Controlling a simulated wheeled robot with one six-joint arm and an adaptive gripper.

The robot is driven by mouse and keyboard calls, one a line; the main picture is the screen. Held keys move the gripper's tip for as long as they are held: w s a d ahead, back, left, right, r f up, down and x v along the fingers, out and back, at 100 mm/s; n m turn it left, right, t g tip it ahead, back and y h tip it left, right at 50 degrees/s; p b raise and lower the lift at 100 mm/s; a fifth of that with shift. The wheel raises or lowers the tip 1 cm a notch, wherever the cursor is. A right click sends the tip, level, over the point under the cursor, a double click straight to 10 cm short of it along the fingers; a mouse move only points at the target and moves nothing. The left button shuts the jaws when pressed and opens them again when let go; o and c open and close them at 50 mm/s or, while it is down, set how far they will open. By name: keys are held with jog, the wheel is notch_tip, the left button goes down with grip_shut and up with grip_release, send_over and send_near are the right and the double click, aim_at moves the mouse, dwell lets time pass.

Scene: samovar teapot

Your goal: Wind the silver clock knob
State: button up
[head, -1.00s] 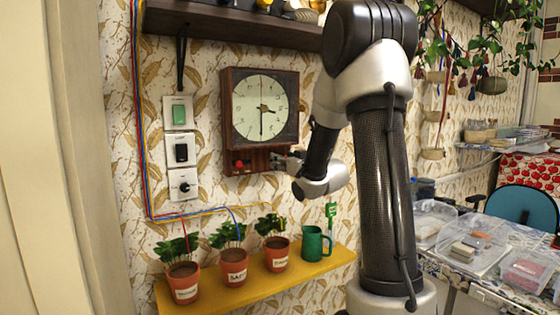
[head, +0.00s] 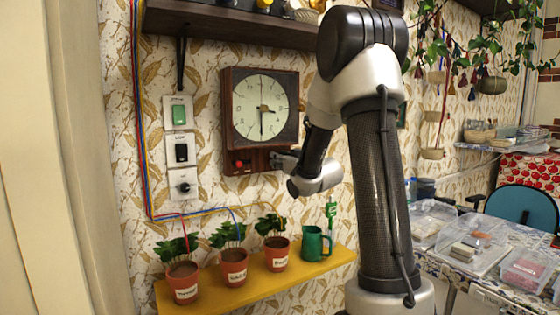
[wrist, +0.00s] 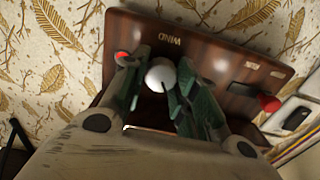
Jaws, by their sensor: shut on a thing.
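The wooden wall clock (head: 232,110) has a pale round dial (head: 260,107) and a lower wooden panel. In the wrist view, the silver knob (wrist: 160,75) is a round, pale ball under the upside-down word WIND. My gripper (wrist: 155,88) has one finger on each side of the knob and is shut on it. In the head view, my gripper (head: 280,160) is at the lower right of the clock, and its fingers and wrist mostly hide the knob there.
A red knob (head: 239,164) is left on the clock panel; it also shows in the wrist view (wrist: 268,103). Wall switches (head: 181,150) are left of the clock. Below, a yellow shelf (head: 255,292) holds potted plants and a green mug (head: 314,244). A dark shelf (head: 230,25) runs above.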

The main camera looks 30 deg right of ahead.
jog(key=shift+d+m, duration=0.1)
jog(key=shift+m, duration=2.8)
jog(key=o, duration=1)
jog(key=shift+s, duration=0.1)
jog(key=s, duration=0.7)
jog(key=shift+s+d, duration=0.15)
